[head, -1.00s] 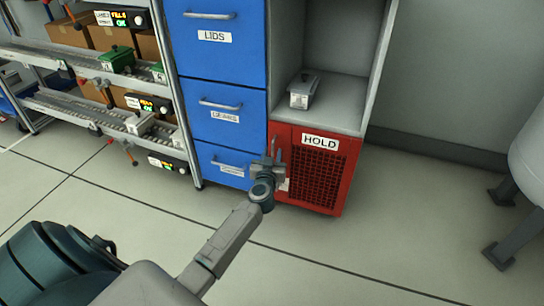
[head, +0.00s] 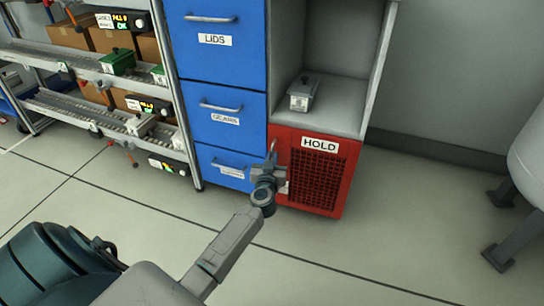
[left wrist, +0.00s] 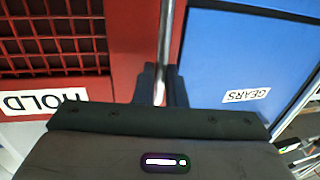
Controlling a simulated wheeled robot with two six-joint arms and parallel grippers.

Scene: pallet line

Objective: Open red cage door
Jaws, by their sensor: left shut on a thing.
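The red cage door (head: 281,190) has a dark mesh panel and a white HOLD label (head: 320,145). It is in the lower right of the cabinet in the head view and also shows at the left of the left wrist view (left wrist: 125,50). Its upright metal handle (left wrist: 166,35) is on the door's left side in the head view. My left gripper (head: 270,166) is shut on this handle, and its fingers (left wrist: 161,86) close around the bar in the left wrist view. I cannot tell how far the door stands from its frame. My right gripper is out of view.
Blue drawers (head: 220,140) with bar handles stand directly left of the door. A grey box (head: 303,93) sits in the open shelf above it. A rack (head: 75,110) with bins is farther left. The floor (head: 400,220) in front and to the right is clear.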

